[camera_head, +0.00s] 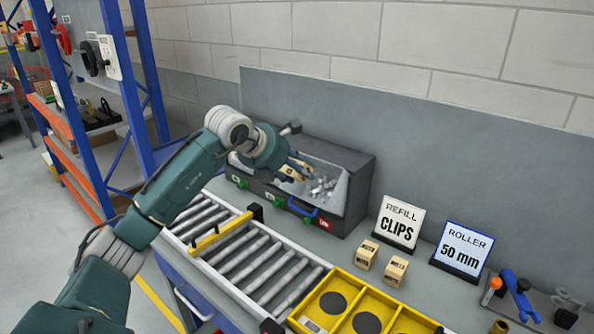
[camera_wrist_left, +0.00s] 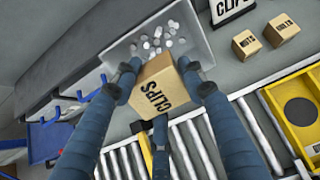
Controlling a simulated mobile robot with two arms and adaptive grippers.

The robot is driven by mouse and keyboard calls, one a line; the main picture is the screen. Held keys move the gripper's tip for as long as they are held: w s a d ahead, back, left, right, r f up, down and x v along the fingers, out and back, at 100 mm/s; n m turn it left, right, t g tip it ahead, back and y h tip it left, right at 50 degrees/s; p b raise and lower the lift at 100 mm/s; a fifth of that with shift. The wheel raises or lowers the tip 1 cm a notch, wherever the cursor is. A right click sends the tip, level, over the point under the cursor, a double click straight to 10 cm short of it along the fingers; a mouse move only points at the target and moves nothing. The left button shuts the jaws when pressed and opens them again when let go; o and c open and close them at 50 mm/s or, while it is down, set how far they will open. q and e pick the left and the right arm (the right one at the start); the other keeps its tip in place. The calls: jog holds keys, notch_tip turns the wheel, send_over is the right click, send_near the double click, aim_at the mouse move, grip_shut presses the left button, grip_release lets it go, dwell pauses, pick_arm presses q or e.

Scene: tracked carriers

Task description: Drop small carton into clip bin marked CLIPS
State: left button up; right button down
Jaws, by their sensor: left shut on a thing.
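My left gripper (camera_head: 296,168) is shut on a small tan carton (camera_head: 290,173) over the dark grey bin unit (camera_head: 359,188). In the left wrist view the gripper's blue fingers (camera_wrist_left: 158,66) close on both sides of the carton (camera_wrist_left: 150,88), which reads CLIPS. The carton is tilted and overlaps the near edge of an open light-grey tray (camera_wrist_left: 190,58) holding loose metal pieces (camera_wrist_left: 160,38). These pieces also show in the head view (camera_head: 322,187). No CLIPS mark is readable on the bin itself. My right gripper is not in view.
A roller conveyor (camera_head: 245,262) and yellow tray (camera_head: 345,283) lie in front.

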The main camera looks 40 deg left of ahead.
pick_arm(q)
jog(key=shift+w, duration=0.15)
jog(key=shift+w+f, duration=0.45)
jog(key=shift+x, duration=2)
jog(key=shift+b+x, duration=0.7)
jog(key=shift+x, duration=1.75)
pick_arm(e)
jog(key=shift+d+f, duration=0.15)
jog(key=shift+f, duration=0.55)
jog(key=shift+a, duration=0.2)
pick_arm(q)
jog(key=o, duration=1.4)
jog(key=shift+o, duration=0.2)
